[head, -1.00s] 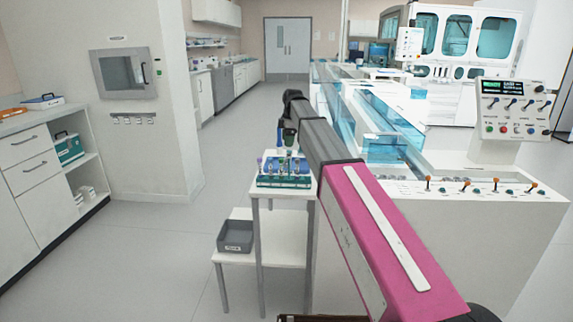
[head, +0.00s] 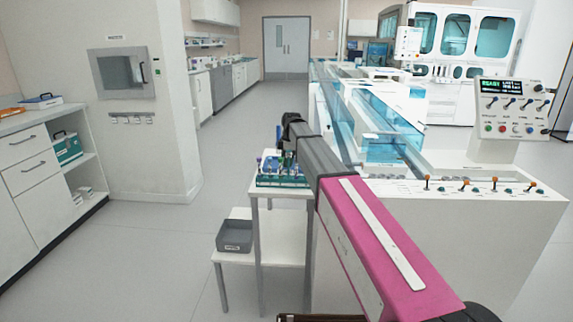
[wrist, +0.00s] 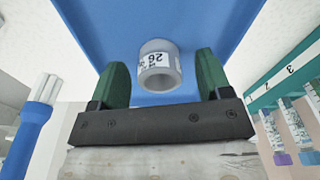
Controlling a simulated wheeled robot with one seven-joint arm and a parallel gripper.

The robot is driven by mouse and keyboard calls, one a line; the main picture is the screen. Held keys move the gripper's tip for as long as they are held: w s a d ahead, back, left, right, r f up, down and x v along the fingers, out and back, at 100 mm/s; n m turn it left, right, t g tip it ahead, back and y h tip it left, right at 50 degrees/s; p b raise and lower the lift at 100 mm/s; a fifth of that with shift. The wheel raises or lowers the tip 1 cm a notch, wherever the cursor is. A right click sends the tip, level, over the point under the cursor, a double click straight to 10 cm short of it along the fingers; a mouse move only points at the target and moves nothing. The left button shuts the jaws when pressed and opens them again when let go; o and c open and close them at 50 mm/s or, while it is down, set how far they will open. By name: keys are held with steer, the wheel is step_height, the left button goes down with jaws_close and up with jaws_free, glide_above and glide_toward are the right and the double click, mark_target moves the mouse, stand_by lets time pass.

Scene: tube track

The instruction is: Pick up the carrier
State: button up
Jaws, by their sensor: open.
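My gripper (wrist: 161,62) is open, with one green finger on each side of the carrier and a visible gap to both. In the head view my gripper is over the small white stand, mostly lost among the tubes, and I cannot make out the carrier there.
A green rack (head: 281,181) with several tubes stands on the white stand (head: 285,191), and shows at the right of the wrist view (wrist: 285,72). A blue object with white tubes (wrist: 32,115) is at the left there. A grey bin (head: 235,236) sits on the lower shelf.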

steer(key=shift+f, duration=0.35)
steer(key=c, duration=0.8)
steer(key=shift+r, duration=0.1)
step_height(320, 180, up, 4)
steer(key=shift+r, duration=0.1)
steer(key=shift+s+a+r, duration=1)
steer(key=shift+s+r, duration=0.65)
steer(key=shift+r, duration=0.3)
steer(key=shift+s+a+r, duration=1.05)
steer(key=shift+s+r, duration=0.65)
steer(key=shift+r, duration=0.2)
steer(key=shift+s+a+r, duration=1)
steer(key=shift+s+r, duration=0.65)
steer(key=shift+r, duration=0.3)
